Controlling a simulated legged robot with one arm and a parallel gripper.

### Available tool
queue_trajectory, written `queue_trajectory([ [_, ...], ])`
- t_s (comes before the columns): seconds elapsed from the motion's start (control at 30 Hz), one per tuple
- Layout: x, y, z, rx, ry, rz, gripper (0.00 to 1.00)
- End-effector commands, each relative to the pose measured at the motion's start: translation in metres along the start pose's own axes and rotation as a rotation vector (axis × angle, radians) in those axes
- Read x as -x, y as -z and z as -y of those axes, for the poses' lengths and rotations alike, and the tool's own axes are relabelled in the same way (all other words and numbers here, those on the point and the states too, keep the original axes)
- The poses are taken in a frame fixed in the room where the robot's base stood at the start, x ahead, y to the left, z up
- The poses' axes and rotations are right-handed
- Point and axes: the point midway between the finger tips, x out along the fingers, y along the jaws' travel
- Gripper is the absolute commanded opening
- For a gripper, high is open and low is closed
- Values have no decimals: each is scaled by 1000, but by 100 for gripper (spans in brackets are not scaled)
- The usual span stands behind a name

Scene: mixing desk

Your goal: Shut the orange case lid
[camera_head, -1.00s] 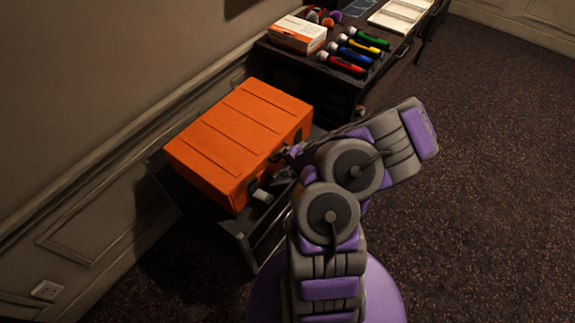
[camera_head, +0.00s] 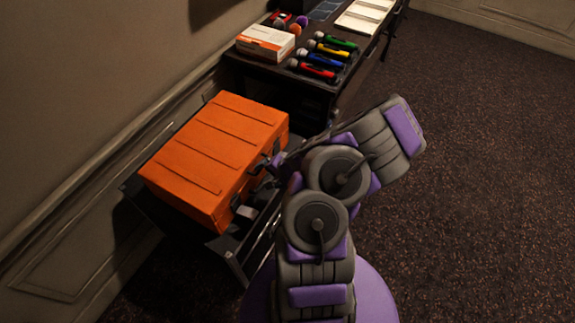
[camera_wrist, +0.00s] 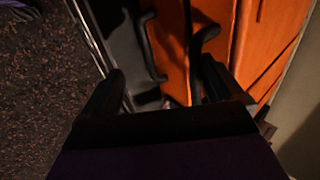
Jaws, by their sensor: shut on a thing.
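The orange case (camera_head: 215,150) rests on a dark stand beside the wall in the head view. Its ribbed orange lid lies over the top; I cannot tell whether a gap remains at the seam. The case's orange side and black fittings also show in the wrist view (camera_wrist: 172,40). My gripper (camera_wrist: 162,80) is at the case's front side, near its black handle and latches, and is shut on part of the case. The fingers stand apart at either side in the wrist view. The exact part held is dark and unclear. In the head view my arm partly hides the gripper.
A dark desk (camera_head: 262,75) behind the case holds a white and orange box (camera_head: 265,43), several microphones with coloured handles (camera_head: 325,57) and pale panels (camera_head: 366,17). The wall runs close along the left. The carpet (camera_head: 470,170) at right is clear.

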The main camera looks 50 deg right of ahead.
Motion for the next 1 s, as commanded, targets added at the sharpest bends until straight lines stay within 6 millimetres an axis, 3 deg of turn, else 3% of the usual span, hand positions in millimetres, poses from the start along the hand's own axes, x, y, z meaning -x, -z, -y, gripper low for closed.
queue_trajectory([
  [0.03,16,5,-1,-8,2,-14,66],
  [0.07,22,4,-1,-7,2,-14,55],
  [0.1,29,3,-1,-5,1,-14,38],
  [0.6,120,-2,3,3,2,-16,38],
  [0.8,140,-3,2,2,4,-9,38],
  [1.0,146,-3,2,3,4,-10,38],
])
